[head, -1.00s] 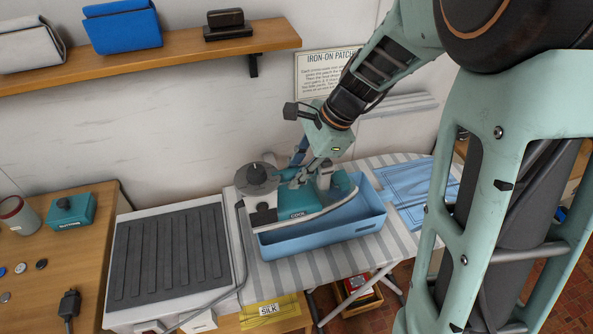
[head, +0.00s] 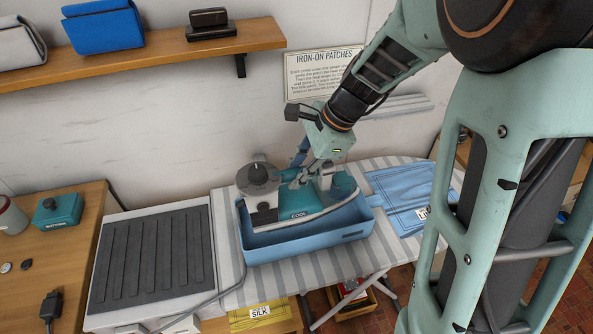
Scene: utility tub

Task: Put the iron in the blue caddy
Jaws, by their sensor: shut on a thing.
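The iron (head: 264,212) is teal and white with a grey dial, and a "COOL" label shows on its side. My gripper (head: 312,182) is shut on the iron's handle from above. The blue caddy (head: 310,240) is an open tub on the striped ironing board. The iron is over the caddy's opening, and its lower edge looks close to the caddy's near rim. I cannot tell whether it touches the caddy. The gripper's fingertips are partly hidden behind the handle.
Folded blue cloth (head: 405,195) lies right of the caddy. A wooden shelf (head: 170,50) runs above. A wooden table (head: 70,255) with a teal box is at far left.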

